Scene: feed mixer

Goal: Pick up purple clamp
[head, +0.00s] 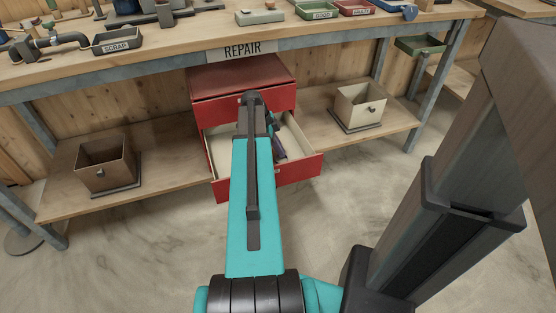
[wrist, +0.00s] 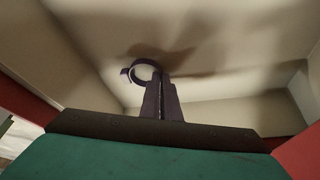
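The purple clamp (wrist: 146,71) shows in the wrist view as a dark purplish ring with a small tab on its left. It is at the tips of my gripper's fingers, over the pale drawer floor. My gripper (wrist: 161,82) points into the drawer, and its dark fingers are close together and appear shut on the clamp's near edge. The exact contact is hard to see. In the head view my arm covers much of the drawer, and only a small dark purplish shape shows right of it, too small to tell apart.
The open red drawer (head: 300,167) is in a red cabinet (head: 243,82) under the workbench (head: 150,60). Its walls surround my gripper. A brown bin (head: 105,165) stands on the lower shelf at left and a cream bin (head: 358,107) at right. The floor in front is clear.

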